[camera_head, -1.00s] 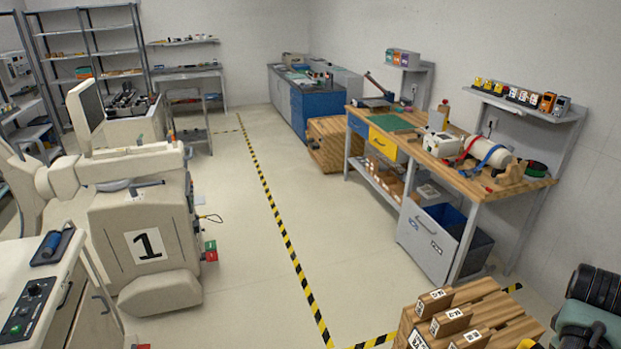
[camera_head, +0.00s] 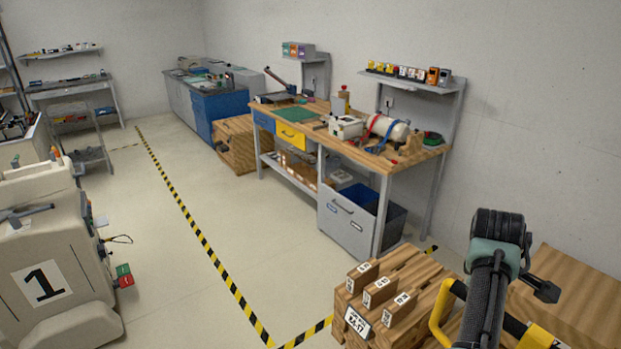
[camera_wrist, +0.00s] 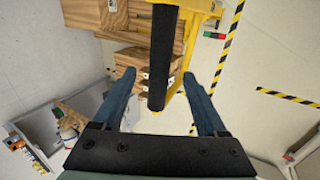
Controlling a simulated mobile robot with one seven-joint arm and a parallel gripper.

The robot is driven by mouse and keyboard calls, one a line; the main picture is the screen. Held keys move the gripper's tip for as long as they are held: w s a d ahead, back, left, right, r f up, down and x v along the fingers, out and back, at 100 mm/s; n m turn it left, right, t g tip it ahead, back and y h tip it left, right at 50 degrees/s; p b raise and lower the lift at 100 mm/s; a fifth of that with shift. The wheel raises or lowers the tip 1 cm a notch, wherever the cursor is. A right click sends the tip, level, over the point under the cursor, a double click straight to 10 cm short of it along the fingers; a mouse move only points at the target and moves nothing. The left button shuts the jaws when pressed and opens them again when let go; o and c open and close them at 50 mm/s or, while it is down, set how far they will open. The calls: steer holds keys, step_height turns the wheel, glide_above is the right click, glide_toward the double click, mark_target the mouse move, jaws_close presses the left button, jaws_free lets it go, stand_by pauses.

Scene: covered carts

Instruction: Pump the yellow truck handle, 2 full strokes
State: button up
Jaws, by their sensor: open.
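The yellow truck handle (camera_head: 437,316) shows as a yellow loop at the bottom right of the head view, partly hidden behind my dark arm. In the wrist view, its black grip (camera_wrist: 163,62) stands upright in the picture beside the yellow frame (camera_wrist: 198,8). My gripper (camera_wrist: 160,82) is open, with one blue-grey finger on each side of the grip in the picture. A gap shows between the grip and each finger. I cannot tell whether the grip is deep between the fingers. My gripper's fingers are hard to make out in the head view.
Wooden crates (camera_head: 408,268) with white labels stand beside the handle. A workbench (camera_head: 402,160) is behind them along the wall. Open floor with a yellow-black tape line (camera_head: 196,228) lies between.

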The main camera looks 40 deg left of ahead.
steer(key=shift+b+x, duration=2.3)
steer(key=shift+b, duration=1)
steer(key=shift+r, duration=0.1)
steer(key=shift+c, duration=0.7)
jaws_close()
